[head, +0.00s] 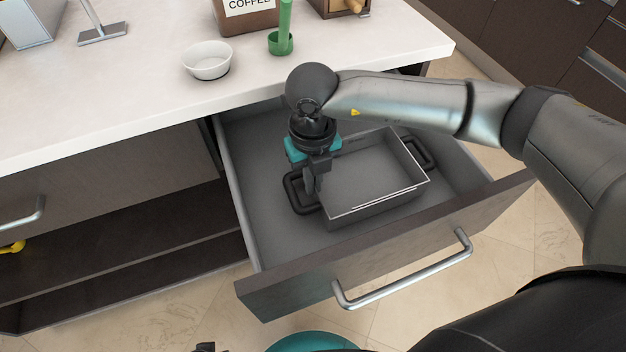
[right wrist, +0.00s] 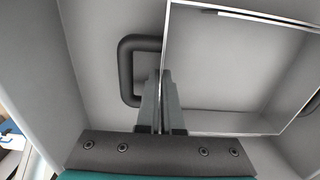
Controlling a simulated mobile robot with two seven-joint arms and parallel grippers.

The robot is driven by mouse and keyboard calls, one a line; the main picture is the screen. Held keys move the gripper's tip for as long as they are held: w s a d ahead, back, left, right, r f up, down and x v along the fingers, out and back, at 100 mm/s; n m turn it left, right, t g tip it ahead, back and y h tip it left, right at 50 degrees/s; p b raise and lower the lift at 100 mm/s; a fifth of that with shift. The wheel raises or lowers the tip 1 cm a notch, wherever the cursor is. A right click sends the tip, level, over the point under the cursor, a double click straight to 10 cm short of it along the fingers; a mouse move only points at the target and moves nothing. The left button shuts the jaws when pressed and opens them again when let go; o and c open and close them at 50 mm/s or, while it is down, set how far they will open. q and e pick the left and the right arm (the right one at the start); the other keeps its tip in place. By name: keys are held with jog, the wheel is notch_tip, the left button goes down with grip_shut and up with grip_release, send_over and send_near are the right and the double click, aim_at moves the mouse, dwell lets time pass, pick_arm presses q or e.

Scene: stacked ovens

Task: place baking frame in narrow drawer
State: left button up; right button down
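The baking frame (head: 375,205) is a grey rectangular pan with black handles at its two ends. It is inside the open drawer (head: 262,232), within its walls; I cannot tell for sure whether it rests on the drawer floor. My right gripper (head: 311,192) points down at the pan's left end. In the right wrist view, its fingers (right wrist: 160,105) are close together on either side of the thin wall of the pan (right wrist: 230,75), beside the black handle (right wrist: 128,70). My left gripper is not in view.
The white counter (head: 120,95) lies behind the drawer, with a white bowl (head: 207,60), a green utensil (head: 282,38) and a coffee box (head: 245,15) on it. The drawer front has a metal handle (head: 405,272). An open shelf (head: 120,235) is at left.

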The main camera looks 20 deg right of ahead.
jog(key=shift+f, duration=0.15)
jog(key=c, duration=1.1)
grip_release()
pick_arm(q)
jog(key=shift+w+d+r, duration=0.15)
pick_arm(e)
jog(key=shift+r, duration=0.2)
